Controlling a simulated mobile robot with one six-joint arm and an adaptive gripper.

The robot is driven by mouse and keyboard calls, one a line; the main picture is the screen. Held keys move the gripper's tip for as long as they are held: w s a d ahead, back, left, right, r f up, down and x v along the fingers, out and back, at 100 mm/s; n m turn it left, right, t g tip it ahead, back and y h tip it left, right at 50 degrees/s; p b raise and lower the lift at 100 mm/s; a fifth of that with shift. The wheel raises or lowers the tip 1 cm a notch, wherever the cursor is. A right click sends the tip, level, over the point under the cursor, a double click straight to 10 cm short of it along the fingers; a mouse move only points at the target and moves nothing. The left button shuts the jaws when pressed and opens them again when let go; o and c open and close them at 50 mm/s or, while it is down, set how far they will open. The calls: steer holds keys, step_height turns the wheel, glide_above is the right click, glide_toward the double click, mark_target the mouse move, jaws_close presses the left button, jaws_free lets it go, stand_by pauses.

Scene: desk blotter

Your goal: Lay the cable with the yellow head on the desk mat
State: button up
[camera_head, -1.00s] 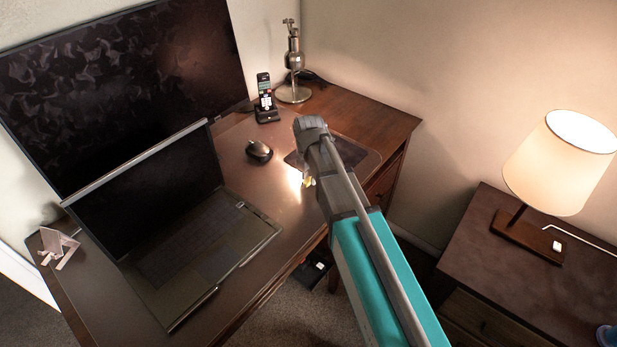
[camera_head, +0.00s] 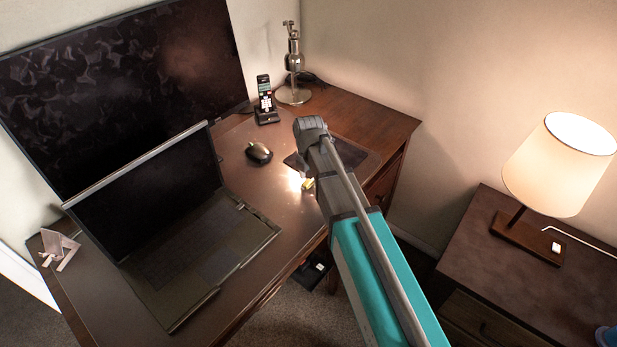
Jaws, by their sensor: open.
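The small yellow head (camera_head: 308,184) of the cable shows beside the left edge of my arm, in the bright glare on the brown desk mat (camera_head: 283,205). It appears to rest on the mat. The rest of the cable is hidden or too small to make out. My gripper (camera_head: 311,131) is at the far end of the arm, over the right part of the mat. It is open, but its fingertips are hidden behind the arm. I cannot see whether they touch the cable.
An open laptop (camera_head: 195,250) covers the mat's left part, before a large monitor (camera_head: 130,85). A mouse (camera_head: 259,152), phone on a dock (camera_head: 265,103) and metal lamp stand (camera_head: 293,75) are behind. A dark pad (camera_head: 362,154) lies behind my arm. A lit lamp (camera_head: 560,165) stands right.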

mark_target(309, 181)
step_height(309, 181, up, 12)
steer(key=p, duration=1.1)
steer(key=shift+f, duration=0.2)
steer(key=shift+s+a, duration=0.1)
stand_by(0.5)
steer(key=s+d+m, duration=0.7)
steer(key=d+m, duration=0.2)
steer(key=m, duration=0.5)
steer(key=s+d+m, duration=0.7)
steer(key=d+m, duration=0.2)
steer(key=m, duration=0.5)
steer(key=shift+s+d, duration=0.15)
steer(key=shift+s, duration=0.05)
